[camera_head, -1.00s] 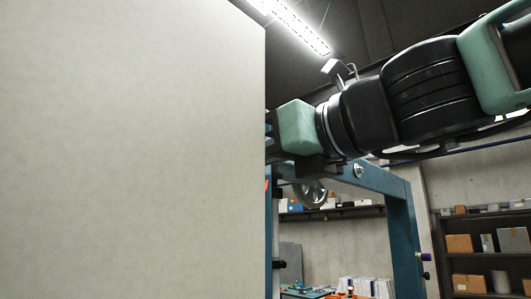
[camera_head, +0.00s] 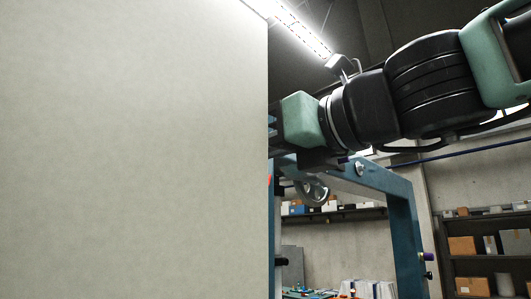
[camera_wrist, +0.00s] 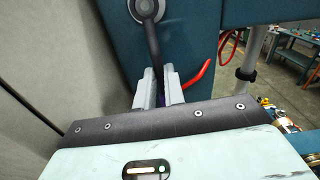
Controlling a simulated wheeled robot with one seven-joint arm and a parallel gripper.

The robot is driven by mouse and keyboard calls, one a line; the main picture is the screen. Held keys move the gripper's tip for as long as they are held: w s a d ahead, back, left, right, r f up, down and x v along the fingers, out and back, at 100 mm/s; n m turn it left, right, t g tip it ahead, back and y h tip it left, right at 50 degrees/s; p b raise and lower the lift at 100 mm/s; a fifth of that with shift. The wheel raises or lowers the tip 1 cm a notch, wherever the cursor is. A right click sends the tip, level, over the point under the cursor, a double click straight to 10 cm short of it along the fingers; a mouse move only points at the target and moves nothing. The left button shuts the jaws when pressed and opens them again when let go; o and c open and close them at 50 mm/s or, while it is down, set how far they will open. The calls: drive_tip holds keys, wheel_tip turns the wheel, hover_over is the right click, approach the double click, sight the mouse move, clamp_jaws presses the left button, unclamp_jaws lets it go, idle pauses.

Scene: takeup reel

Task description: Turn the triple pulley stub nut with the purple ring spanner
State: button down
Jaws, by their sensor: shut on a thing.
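In the wrist view my gripper (camera_wrist: 159,77) is shut on the ring spanner (camera_wrist: 153,45). Its shaft looks dark, and a little purple shows between the grey fingers. The spanner runs up from the fingers to its ring end at the top edge of the picture. There the ring appears to lie around a round pale metal stub end (camera_wrist: 147,7) on the blue frame; the nut itself cannot be made out clearly. In the head view the large pale panel hides my gripper, the spanner and the nut.
The pale panel (camera_head: 130,150) fills the left of the head view. A blue frame (camera_head: 405,225) with a metal wheel (camera_head: 315,192) stands beyond it. A red hook-like piece (camera_wrist: 198,76) is close right of the fingers. Shelves (camera_head: 485,250) and a bench (camera_wrist: 290,60) stand farther back.

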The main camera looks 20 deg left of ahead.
drive_tip(key=shift+s+d, duration=0.2)
drive_tip(key=shift+d, duration=0.25)
idle(0.6)
drive_tip(key=shift+b+v, duration=0.5)
drive_tip(key=shift+v, duration=1.95)
